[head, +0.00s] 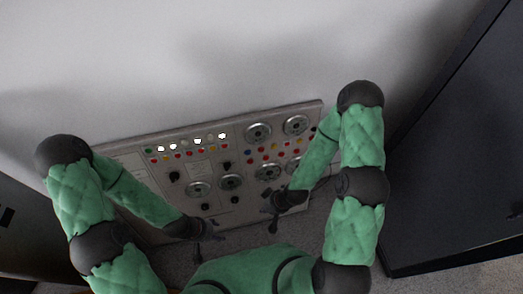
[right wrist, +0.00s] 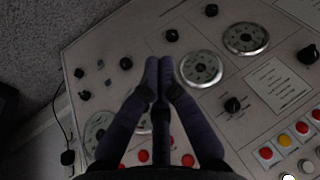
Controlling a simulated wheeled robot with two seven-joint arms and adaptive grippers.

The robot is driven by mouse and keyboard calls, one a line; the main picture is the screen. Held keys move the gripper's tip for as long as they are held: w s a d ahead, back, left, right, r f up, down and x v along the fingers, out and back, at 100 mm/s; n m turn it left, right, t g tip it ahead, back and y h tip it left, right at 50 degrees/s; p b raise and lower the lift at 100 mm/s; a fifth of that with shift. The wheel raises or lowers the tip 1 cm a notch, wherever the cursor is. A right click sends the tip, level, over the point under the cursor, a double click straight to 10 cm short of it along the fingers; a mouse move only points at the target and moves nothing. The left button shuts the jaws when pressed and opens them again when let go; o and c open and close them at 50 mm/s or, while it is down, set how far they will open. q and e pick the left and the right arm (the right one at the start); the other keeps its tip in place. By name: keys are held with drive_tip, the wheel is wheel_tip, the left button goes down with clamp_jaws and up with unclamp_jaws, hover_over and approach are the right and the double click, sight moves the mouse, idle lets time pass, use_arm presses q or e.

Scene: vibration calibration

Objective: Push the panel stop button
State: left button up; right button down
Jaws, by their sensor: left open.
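The control panel (head: 216,192) is a light board with round metal dials, black knobs and rows of coloured buttons. Several red buttons (right wrist: 301,128) show; I cannot tell which one is the stop button. My left gripper (head: 208,237) is open and empty near the panel's lower edge. My right gripper (head: 272,217) is in front of the panel's lower middle. In the right wrist view its fingertips (right wrist: 159,63) are together with nothing seen between them, over the panel face near a metal dial (right wrist: 201,69). Contact with the panel cannot be told.
A white wall (head: 150,60) rises behind the panel. A large dark cabinet (head: 450,170) stands at the right, and another dark object (head: 30,235) is at the left. Grey carpet (right wrist: 60,40) lies beside the panel. A thin black cable (right wrist: 58,118) hangs by its edge.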

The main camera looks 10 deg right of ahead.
sight(261, 150)
drive_tip(key=w+d+r+n+t+y+p, duration=0.1)
drive_tip(key=w+d+r+n+t, duration=0.1)
drive_tip(key=w+n, duration=0.4)
drive_tip(key=w+d+r+n+t+y, duration=0.2)
drive_tip(key=w+d+r+n+t, duration=0.1)
drive_tip(key=n, duration=1)
drive_tip(key=w+r+t, duration=0.1)
drive_tip(key=w, duration=0.1)
drive_tip(key=shift+w+d+n+y+p, duration=0.15)
drive_tip(key=shift+w+n+y+p, duration=0.15)
drive_tip(key=shift+w+n+p, duration=0.1)
drive_tip(key=w+f+b, duration=0.1)
drive_tip(key=w+b, duration=0.1)
drive_tip(key=w, duration=0.6)
drive_tip(key=shift+w+f, duration=0.35)
drive_tip(key=shift+f, duration=0.05)
drive_tip(key=shift+w, duration=0.1)
drive_tip(key=shift+w+b, duration=0.3)
drive_tip(key=shift+b, duration=0.1)
